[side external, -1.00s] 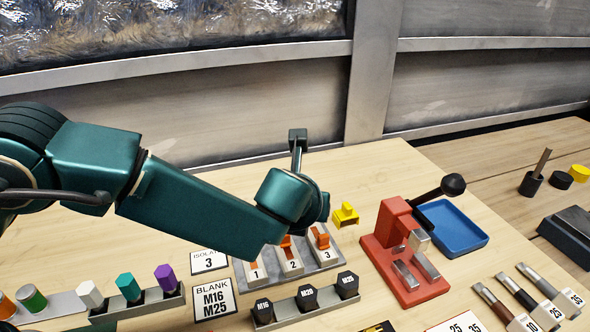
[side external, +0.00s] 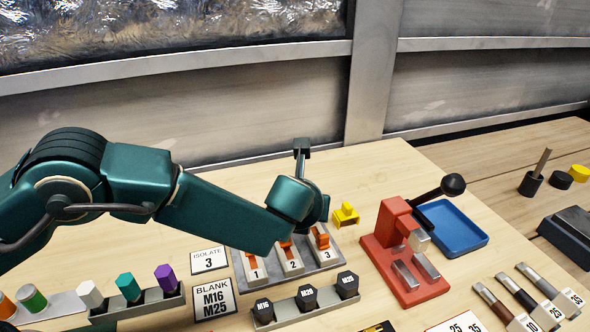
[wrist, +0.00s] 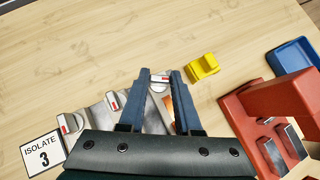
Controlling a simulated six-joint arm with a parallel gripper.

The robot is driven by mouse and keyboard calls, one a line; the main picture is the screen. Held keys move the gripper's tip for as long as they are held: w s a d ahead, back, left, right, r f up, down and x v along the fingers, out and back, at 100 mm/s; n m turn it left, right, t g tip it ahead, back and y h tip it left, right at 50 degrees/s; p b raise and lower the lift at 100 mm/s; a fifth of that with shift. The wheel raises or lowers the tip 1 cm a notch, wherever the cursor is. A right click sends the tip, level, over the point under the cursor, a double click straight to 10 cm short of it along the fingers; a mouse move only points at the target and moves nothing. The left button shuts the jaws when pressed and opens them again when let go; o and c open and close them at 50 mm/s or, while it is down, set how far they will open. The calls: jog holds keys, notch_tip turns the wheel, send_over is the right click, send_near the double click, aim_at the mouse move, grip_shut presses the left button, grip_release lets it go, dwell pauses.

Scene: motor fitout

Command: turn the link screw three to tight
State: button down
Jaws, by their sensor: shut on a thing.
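The numbered link bank (side external: 330,257) is a grey base with three pale blocks, each with an orange piece on top. Block three (side external: 324,254) is at its right end. In the side view my own arm hides the fingers. How far the screw is turned cannot be told.
A yellow clip (side external: 345,215) lies just behind the bank. A red press (side external: 393,250) with a black-knobbed lever and a blue tray (side external: 455,230) stand to the right. Black M-marked plugs (side external: 307,298) stand in front. The "ISOLATE 3" card (wrist: 42,153) is at the left.

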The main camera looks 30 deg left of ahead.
jog(key=shift+a+m+h, duration=0.1)
jog(key=shift+m+h, duration=0.3)
jog(key=shift+m, duration=0.1)
jog(key=shift+a+m+h, duration=0.1)
jog(key=shift+m+h, duration=0.5)
jog(key=shift+m, duration=0.1)
jog(key=shift+a+m+h, duration=0.1)
jog(key=shift+m+h, duration=0.7)
jog(key=shift+m, duration=0.3)
jog(key=shift+m+h, duration=0.6)
jog(key=shift+m, duration=0.1)
jog(key=c, duration=0.6)
grip_release()
jog(key=shift+v, duration=2.55)
